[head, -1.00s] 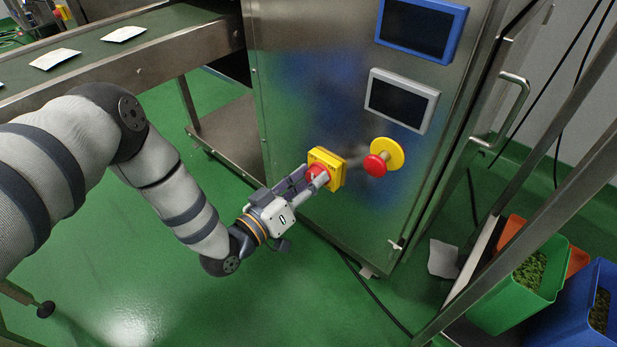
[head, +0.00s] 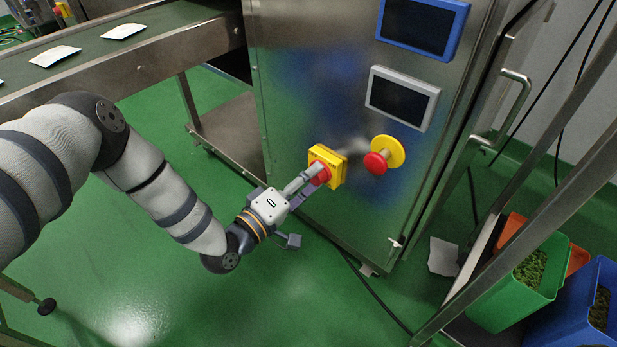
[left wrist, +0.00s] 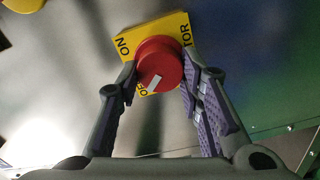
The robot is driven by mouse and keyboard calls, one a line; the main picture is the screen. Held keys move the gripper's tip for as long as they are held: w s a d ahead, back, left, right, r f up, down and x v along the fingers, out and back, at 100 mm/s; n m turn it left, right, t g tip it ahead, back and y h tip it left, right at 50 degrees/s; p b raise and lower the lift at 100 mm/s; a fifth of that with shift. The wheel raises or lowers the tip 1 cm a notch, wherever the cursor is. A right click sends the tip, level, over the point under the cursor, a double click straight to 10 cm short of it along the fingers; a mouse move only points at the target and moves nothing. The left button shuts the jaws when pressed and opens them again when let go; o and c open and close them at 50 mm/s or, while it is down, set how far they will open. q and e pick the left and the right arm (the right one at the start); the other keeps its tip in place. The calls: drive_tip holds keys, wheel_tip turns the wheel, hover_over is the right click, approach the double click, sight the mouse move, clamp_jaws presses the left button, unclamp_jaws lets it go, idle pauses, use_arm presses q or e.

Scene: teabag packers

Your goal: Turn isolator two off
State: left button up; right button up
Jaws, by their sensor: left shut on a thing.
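The isolator is a red rotary knob (left wrist: 160,62) on a yellow square plate (left wrist: 178,23), on the front of a steel cabinet. In the left wrist view ON is legible on the plate, and a partly hidden label that looks like OFF lies below it. The knob's white mark slants down-left, towards that partly hidden label. My left gripper (head: 308,180) is shut on the knob, with one finger on each side of it. In the head view the yellow plate (head: 338,168) shows behind the fingers. My right gripper is not in view.
A red mushroom button on a yellow disc (head: 390,150) is just right of the isolator. Two screens (head: 402,98) sit above. A conveyor (head: 180,42) with white packets runs at upper left. A green bin (head: 500,312) and a blue bin stand at lower right.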

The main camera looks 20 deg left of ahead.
use_arm(q)
drive_tip(key=shift+d+n, duration=0.1)
drive_tip(key=shift+n, duration=0.2)
idle(0.4)
drive_tip(key=o, duration=1.2)
drive_tip(key=shift+c, duration=0.2)
drive_tip(key=v, duration=1.2)
